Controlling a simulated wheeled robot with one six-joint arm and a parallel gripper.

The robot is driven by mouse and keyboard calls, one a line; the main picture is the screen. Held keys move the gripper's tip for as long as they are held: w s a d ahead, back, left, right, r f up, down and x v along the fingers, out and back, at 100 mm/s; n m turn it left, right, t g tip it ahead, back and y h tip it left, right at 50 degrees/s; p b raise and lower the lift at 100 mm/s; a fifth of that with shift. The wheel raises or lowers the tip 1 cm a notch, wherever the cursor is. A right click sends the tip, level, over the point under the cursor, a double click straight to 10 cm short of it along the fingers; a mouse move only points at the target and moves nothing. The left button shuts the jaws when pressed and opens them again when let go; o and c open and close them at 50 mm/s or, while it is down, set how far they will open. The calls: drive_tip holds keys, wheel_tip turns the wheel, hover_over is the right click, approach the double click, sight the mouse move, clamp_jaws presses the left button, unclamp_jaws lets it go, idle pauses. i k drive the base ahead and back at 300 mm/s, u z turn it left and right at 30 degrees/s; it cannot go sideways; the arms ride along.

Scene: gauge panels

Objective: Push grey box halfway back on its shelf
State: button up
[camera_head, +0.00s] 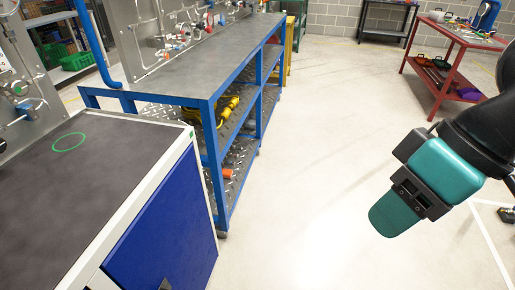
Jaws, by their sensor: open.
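I cannot make out a grey box for certain in this view. A blue-framed bench (200,80) stands left of centre, with metal tread-plate shelves (238,160) under its dark top. Yellow items (228,108) lie on the upper shelf, and an orange item (228,174) lies lower down. Some dark shapes deeper on the shelves are too small to tell. My gripper (396,210), teal and black, hangs at the right over open floor, well apart from the bench. It is seen side-on, is open and touches nothing.
A white-edged cabinet (100,185) with a dark top and blue front (165,230) fills the lower left. Pipes and valves on panels stand behind the bench. A red table (455,40) stands at the back right. Pale floor (310,150) lies clear between bench and gripper.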

sight(249, 122)
drive_tip(key=u, duration=0.15)
drive_tip(key=i, duration=1)
drive_tip(key=u, duration=0.45)
